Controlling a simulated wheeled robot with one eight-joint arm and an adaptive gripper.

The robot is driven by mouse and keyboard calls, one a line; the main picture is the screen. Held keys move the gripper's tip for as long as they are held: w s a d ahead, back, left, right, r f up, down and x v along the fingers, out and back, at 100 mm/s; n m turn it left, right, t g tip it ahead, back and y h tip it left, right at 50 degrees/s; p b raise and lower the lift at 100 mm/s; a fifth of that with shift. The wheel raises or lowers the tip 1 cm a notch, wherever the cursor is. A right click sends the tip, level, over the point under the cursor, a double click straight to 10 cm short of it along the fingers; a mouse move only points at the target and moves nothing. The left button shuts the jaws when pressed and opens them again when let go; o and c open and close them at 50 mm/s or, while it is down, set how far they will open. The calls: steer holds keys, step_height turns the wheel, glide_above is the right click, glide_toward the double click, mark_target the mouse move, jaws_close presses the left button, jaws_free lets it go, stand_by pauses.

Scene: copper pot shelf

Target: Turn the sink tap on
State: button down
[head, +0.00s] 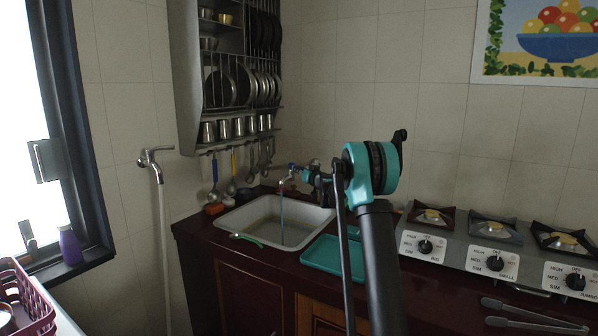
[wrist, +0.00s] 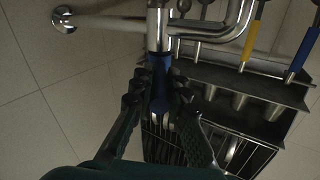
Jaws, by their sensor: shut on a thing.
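The sink tap (head: 284,181) is a chrome spout over the white sink basin (head: 234,219) in the head view. A thin bluish vertical streak (head: 282,215) runs from below the spout into the basin; I cannot tell for sure that it is water. In the wrist view the chrome tap body (wrist: 158,28) is at top centre, with a blue handle (wrist: 159,78) extending from it. My gripper (wrist: 159,92) has its dark fingers on both sides of this handle and is shut on it. In the head view my gripper (head: 308,175) is beside the tap, partly hidden by my arm.
A wall tap (head: 155,154) with a pale vertical strand below it is on the left. A dish rack (head: 232,80) hangs above the sink, with ladles below. A teal tray (head: 333,258) lies right of the sink, and stoves (head: 494,252) stand farther right.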

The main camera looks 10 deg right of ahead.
steer(key=c, duration=1.5)
jaws_free()
steer(key=v, duration=1.2)
